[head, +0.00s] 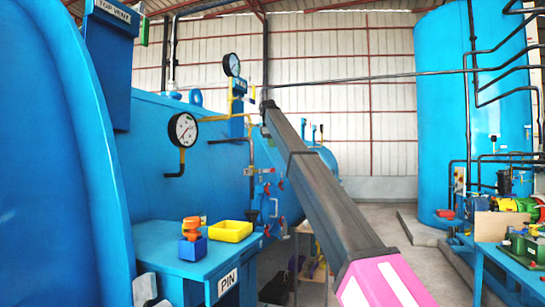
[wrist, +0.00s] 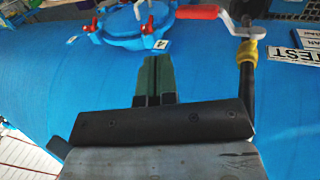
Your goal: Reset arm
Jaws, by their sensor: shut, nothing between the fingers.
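My gripper shows in the wrist view (wrist: 158,62). Its two green fingers are together and nothing is held between them. They lie in front of the blue curved vessel wall (wrist: 60,90), just below a round blue hatch (wrist: 135,38) with red knobs. Whether the fingertips touch the wall cannot be told. In the head view my dark arm stretches from the lower right up toward the blue autoclave (head: 215,150), and its far end is near the pipework. The gripper's fingers cannot be made out there.
A red-handled crank (wrist: 200,12) and a pipe with a yellow collar (wrist: 247,52) are close right of the fingers. Gauges (head: 183,130) stick out from the autoclave. A blue table (head: 185,262) holds a yellow tray (head: 231,231). A cluttered bench (head: 515,262) stands right.

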